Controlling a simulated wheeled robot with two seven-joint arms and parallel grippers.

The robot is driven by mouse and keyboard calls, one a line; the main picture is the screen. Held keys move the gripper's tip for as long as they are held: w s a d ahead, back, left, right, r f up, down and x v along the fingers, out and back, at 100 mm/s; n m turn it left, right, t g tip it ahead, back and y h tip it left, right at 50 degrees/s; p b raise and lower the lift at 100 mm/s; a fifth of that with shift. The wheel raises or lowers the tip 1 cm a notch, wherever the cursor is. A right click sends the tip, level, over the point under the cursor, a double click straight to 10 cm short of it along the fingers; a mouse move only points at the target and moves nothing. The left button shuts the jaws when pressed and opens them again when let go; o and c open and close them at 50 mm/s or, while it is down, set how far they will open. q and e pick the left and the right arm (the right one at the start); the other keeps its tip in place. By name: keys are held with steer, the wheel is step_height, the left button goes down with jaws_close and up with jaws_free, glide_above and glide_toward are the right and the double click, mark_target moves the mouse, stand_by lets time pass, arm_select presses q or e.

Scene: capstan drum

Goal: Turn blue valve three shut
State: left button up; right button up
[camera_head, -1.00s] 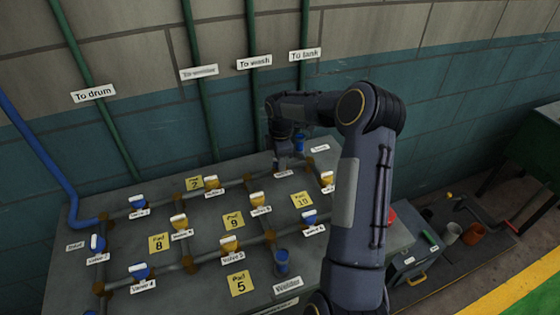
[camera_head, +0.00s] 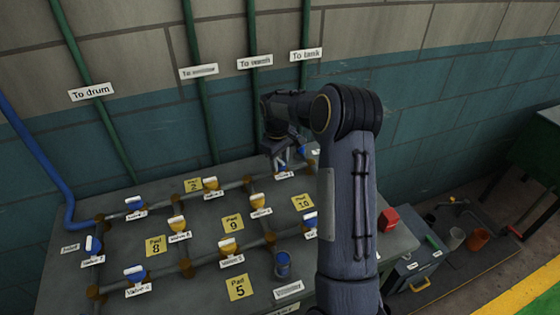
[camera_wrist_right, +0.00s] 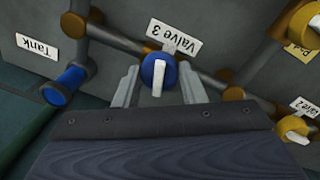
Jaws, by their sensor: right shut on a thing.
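Blue valve three (camera_wrist_right: 152,70) shows in the right wrist view, a round blue knob with a white bar handle (camera_wrist_right: 157,78). The handle points down the picture, at an angle to the grey pipe. Its label "Valve 3" (camera_wrist_right: 174,36) lies just above it. My right gripper (camera_wrist_right: 158,92) has one finger on each side of the valve and is shut on it. In the head view my right gripper (camera_head: 279,158) is at the back right of the bench, above the Valve 3 label (camera_head: 284,175); the arm and fingers hide most of the valve. My left gripper is not in view.
The bench (camera_head: 205,277) carries a grid of pipes with several blue and yellow valves. In the right wrist view, a blue tank outlet (camera_wrist_right: 66,86) is left of valve three, and a yellow valve (camera_wrist_right: 294,128) is lower right. A red block (camera_head: 389,219) is right of my forearm.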

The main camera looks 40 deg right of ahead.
steer(key=shift+w+m, duration=0.1)
steer(key=shift+m, duration=1.5)
steer(key=shift+r, duration=0.1)
steer(key=o, duration=1)
steer(key=r, duration=0.7)
steer(key=shift+a+r+b, duration=0.3)
steer(key=shift+r+b, duration=0.05)
